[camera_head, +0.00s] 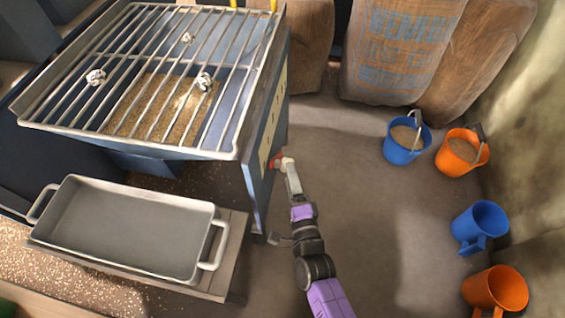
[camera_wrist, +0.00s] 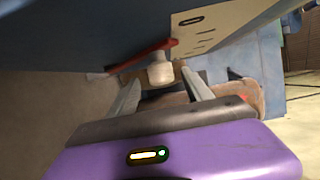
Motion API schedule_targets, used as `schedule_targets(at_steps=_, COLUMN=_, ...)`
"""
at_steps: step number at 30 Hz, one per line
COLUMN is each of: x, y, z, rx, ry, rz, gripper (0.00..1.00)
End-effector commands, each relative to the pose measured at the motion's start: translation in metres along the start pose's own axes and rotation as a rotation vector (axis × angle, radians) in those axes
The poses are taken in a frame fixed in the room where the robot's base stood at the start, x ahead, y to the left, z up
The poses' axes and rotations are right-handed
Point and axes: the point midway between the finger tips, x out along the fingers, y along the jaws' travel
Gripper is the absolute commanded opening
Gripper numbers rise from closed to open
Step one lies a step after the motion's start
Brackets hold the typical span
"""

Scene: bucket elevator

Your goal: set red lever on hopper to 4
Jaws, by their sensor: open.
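The hopper (camera_head: 245,110) is a blue box with a barred grate on top, at the left of the head view. The red lever (camera_head: 275,161) sits on its right side face. In the wrist view the red lever (camera_wrist: 142,56) runs along the hopper's lower edge, with a pale knob (camera_wrist: 160,72) at its end. My gripper (camera_head: 287,166) is beside the lever. In the wrist view my gripper (camera_wrist: 163,82) is open, its two fingers on either side of the knob. I cannot tell whether they touch it. A cream scale plate (camera_wrist: 212,28) with dark marks is above the lever; its numbers are unreadable.
A grey tray (camera_head: 130,222) with handles stands left of my arm. Blue and orange buckets (camera_head: 462,152) stand at the right, two holding grain. Sacks (camera_head: 400,50) lean at the back. The floor (camera_head: 370,210) right of my arm is clear.

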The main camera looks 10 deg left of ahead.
Motion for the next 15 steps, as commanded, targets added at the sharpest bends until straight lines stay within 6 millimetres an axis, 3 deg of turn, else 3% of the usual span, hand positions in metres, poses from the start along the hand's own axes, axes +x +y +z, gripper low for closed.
schedule_targets(at_steps=15, x=0.068, y=0.000, z=-0.001, rx=-0.002, ry=0.001, rz=-0.003, gripper=0.59)
